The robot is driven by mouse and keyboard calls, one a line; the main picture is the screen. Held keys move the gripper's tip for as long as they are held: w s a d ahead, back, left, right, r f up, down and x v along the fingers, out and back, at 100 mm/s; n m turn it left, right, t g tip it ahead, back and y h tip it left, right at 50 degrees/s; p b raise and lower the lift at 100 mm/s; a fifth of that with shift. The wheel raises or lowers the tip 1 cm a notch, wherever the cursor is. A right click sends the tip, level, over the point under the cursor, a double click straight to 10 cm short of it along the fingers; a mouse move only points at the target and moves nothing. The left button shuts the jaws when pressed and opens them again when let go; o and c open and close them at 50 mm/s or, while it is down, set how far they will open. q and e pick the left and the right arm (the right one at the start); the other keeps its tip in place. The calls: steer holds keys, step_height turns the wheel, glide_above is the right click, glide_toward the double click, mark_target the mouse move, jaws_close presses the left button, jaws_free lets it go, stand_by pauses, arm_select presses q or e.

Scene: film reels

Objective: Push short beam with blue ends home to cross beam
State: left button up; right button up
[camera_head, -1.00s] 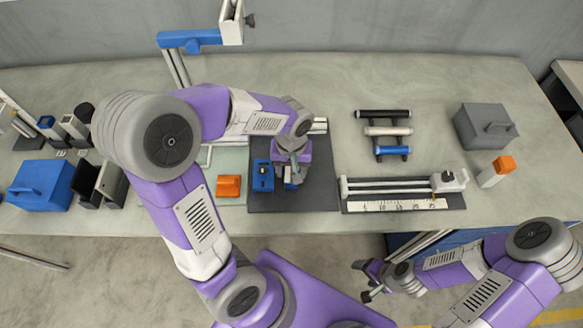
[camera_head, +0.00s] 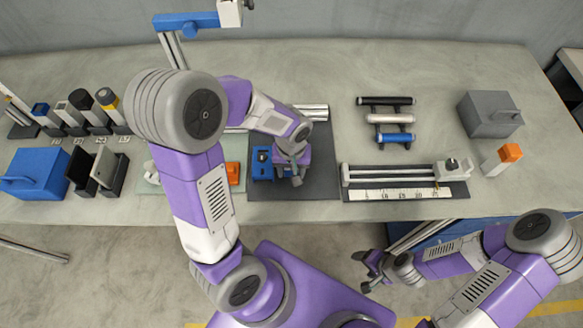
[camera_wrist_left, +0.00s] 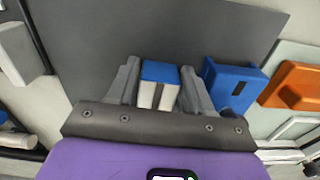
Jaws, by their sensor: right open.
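The short beam with blue ends (camera_wrist_left: 161,72) stands between the two fingers of my left gripper (camera_wrist_left: 160,92) in the left wrist view. The fingers lie against its sides, a blue end and two pale bars showing. In the head view my left gripper (camera_head: 290,172) is low over the dark mat (camera_head: 322,180) and hides the beam. A silver bar, apparently the cross beam (camera_head: 314,112), lies at the mat's back, partly hidden by my forearm. Whether the beam touches it cannot be seen. My right gripper (camera_head: 368,272) is open and empty in front of the table.
A blue notched block (camera_head: 262,166) sits just left of my left gripper, with an orange block (camera_head: 233,174) beyond. A ruler fixture (camera_head: 400,175) lies to the right, with a rack of rods (camera_head: 390,118) behind. The mat's right front part is clear.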

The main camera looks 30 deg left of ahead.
arm_select(q)
steer(key=c, duration=0.7)
steer(key=o, duration=1.3)
steer(key=shift+r+p, duration=1.15)
steer(key=shift+r, duration=2.65)
